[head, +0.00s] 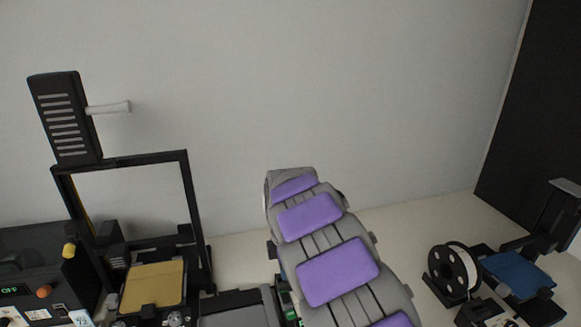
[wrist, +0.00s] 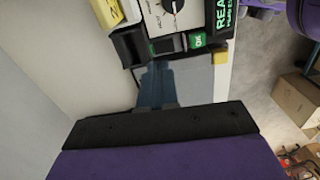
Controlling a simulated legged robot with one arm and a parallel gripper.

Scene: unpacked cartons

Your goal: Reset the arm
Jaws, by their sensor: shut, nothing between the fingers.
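My arm, grey with purple pads, rises from the bottom middle of the head view and points away toward the pale wall. No fingers can be made out there. In the wrist view my gripper (wrist: 160,125) fills the bottom, purple with a black front edge. It is shut and nothing shows held in it.
In the head view a black-framed 3D printer (head: 190,205) with a tan bed (head: 152,286) stands left. A white filament spool (head: 455,270) and a blue-bedded machine (head: 517,272) stand right. In the wrist view, a dial panel (wrist: 175,15) lies ahead and cardboard boxes (wrist: 297,100) sit right.

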